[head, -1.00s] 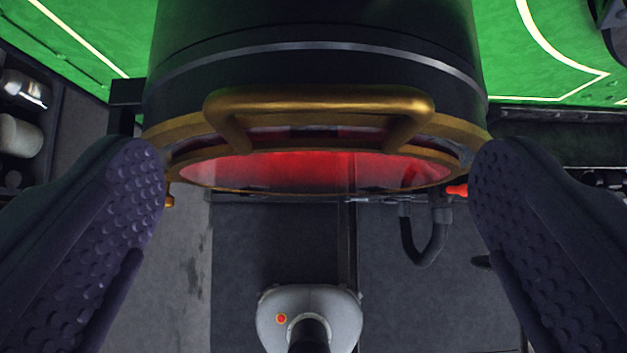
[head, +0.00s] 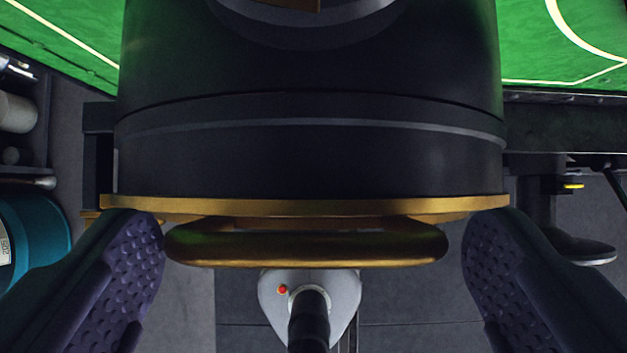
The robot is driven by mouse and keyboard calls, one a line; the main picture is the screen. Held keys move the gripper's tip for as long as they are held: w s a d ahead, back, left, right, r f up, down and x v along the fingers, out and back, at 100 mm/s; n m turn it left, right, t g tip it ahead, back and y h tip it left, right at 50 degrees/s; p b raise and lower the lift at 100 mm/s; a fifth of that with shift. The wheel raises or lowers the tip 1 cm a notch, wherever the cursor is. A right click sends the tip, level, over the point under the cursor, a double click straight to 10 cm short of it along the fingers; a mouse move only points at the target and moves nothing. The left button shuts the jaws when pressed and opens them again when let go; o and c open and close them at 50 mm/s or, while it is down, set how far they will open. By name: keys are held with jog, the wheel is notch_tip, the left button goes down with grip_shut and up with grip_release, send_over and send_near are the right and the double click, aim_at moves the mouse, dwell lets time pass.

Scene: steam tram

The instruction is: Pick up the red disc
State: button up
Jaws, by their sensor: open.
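The red face of the disc is hidden now. Its brass rim (head: 300,207) shows nearly edge-on in the head view, set against the front of a large black cylinder (head: 310,150). A thick brass handle (head: 305,250) stands out from the rim, towards the bottom of the picture. My gripper (head: 314,222) is open, with a purple studded finger on either side of the handle. The fingertips lie close to the two ends of the rim in the picture. I cannot tell whether they touch it. Nothing is held between them.
Green panels (head: 565,45) with cream lines fill the upper corners. A teal cylinder (head: 40,235) and a shelf of pale items (head: 18,112) stand at the left. A round dark plate (head: 585,249) is at the right. Grey floor (head: 410,290) shows below.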

jog(key=shift+w+f, duration=0.15)
jog(key=c, duration=1.4)
jog(key=shift+c, duration=0.2)
jog(key=shift+r, duration=0.25)
